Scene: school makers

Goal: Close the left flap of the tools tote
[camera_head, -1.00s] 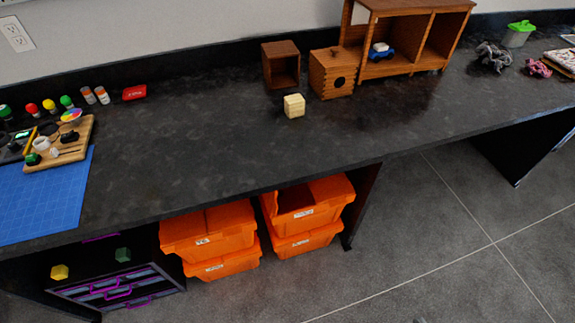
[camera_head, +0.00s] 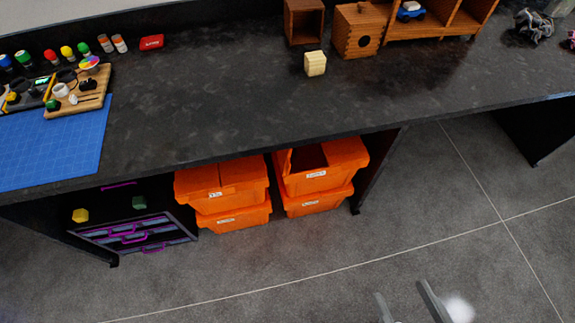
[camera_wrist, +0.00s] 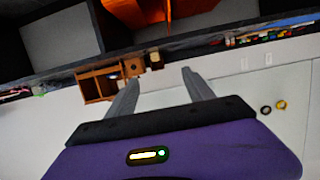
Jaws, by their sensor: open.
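Orange totes stand in two stacks under the bench. The upper right tote (camera_head: 312,182) shows a dark opening at the left of its top, with an orange lid part (camera_head: 341,152) covering the right side. The upper left tote (camera_head: 225,197) has its top covered. The labels are too small to read, so I cannot tell which is the tools tote. My gripper (camera_head: 405,291) is open and empty over the floor, right of and nearer than the totes. Its spread fingers also show in the wrist view (camera_wrist: 160,78), apart from the blurred orange tote area (camera_wrist: 185,9).
The dark bench top (camera_head: 210,110) overhangs the totes. A drawer unit (camera_head: 140,232) stands left of them, and a bench side panel (camera_head: 381,168) is to their right. A pale block (camera_head: 315,63) and wooden boxes sit on the bench. The floor (camera_head: 470,220) is clear.

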